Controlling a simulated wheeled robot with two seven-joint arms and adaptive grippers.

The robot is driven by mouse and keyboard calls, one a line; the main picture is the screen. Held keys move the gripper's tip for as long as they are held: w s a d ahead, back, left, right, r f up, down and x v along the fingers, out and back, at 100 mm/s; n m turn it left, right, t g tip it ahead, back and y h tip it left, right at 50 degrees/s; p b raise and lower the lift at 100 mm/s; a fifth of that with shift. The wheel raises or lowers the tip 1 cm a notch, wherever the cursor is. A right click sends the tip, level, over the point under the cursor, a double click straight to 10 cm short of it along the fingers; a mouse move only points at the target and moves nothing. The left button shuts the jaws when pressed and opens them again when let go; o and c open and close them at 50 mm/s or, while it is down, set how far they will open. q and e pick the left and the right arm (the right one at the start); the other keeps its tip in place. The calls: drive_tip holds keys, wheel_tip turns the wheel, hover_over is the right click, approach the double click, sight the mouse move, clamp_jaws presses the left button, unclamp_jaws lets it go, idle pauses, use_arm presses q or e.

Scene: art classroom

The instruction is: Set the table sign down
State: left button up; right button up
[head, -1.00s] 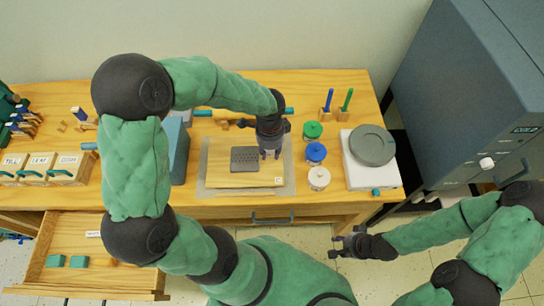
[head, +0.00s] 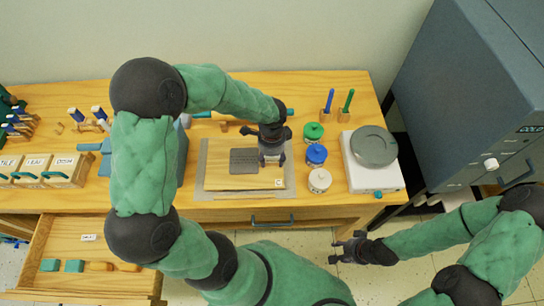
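A flat dark grey plate with rows of small marks (head: 244,161) lies on the thin wooden board on the table; it may be the table sign, but I cannot read it. My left gripper (head: 271,163) points down over the board, just right of the plate. Its fingers look apart from the plate in this view. The fingertips are small and partly hidden by the wrist, so I cannot tell whether they are open or hold something. My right gripper (head: 336,251) is open and empty, in front of the table's edge.
The wooden board (head: 225,182) lies on a grey mat. Jars with green (head: 313,131), blue (head: 316,154) and white lids (head: 319,181) stand close to its right. A scale (head: 372,178) is farther right. An open drawer (head: 65,227) juts out at front left.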

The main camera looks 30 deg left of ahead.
use_arm(q)
wheel_tip(320, 180, up, 12)
drive_tip(key=p, duration=0.4)
drive_tip(key=shift+r, duration=0.25)
idle(0.4)
